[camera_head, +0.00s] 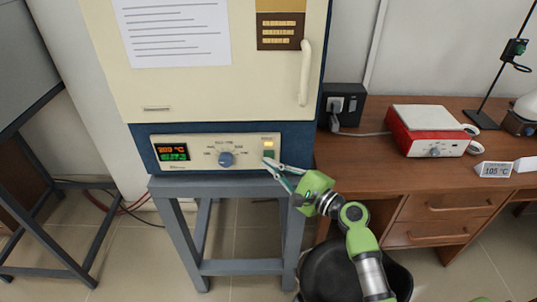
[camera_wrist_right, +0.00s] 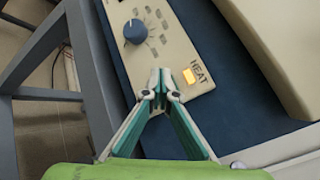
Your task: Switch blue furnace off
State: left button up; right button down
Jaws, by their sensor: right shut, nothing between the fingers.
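The blue furnace (camera_head: 140,138) has a cream door and a blue base, and stands on a grey-blue stand. Its control panel (camera_head: 203,166) has a lit display (camera_head: 172,152) with orange and green digits, and a blue knob (camera_head: 226,159), which also shows in the right wrist view (camera_wrist_right: 135,31). An amber lamp (camera_wrist_right: 190,76) marked HEAT is lit. My right gripper (camera_head: 266,161) is at the panel's right end, its closed fingertips (camera_wrist_right: 159,78) beside the lamp. My left gripper is out of view.
A wooden desk (camera_head: 400,170) at the right bears a red and white hotplate (camera_head: 428,130) and a small sign reading 105 °C (camera_head: 494,169). A wall socket box (camera_head: 343,105) is beside the furnace. A black bin (camera_head: 325,272) stands below my right arm.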

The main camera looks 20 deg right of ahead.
jog(key=shift+w, duration=0.15)
dwell(0.4)
jog(key=shift+w+d, duration=0.15)
jog(key=shift+w, duration=0.1)
jog(key=shift+w, duration=0.35)
dwell(0.8)
jog(key=shift+s+r, duration=0.1)
jog(key=shift+s, duration=0.05)
jog(key=shift+s, duration=0.65)
jog(key=shift+s+a+f, duration=0.1)
jog(key=shift+s+a, duration=0.2)
jog(key=shift+s, duration=0.5)
jog(key=shift+s+a+f, duration=0.15)
jog(key=shift+s+a, duration=0.1)
jog(key=shift+s, duration=0.55)
jog(key=shift+s+a+f, duration=0.1)
jog(key=shift+s+a, duration=0.2)
jog(key=shift+s, duration=0.5)
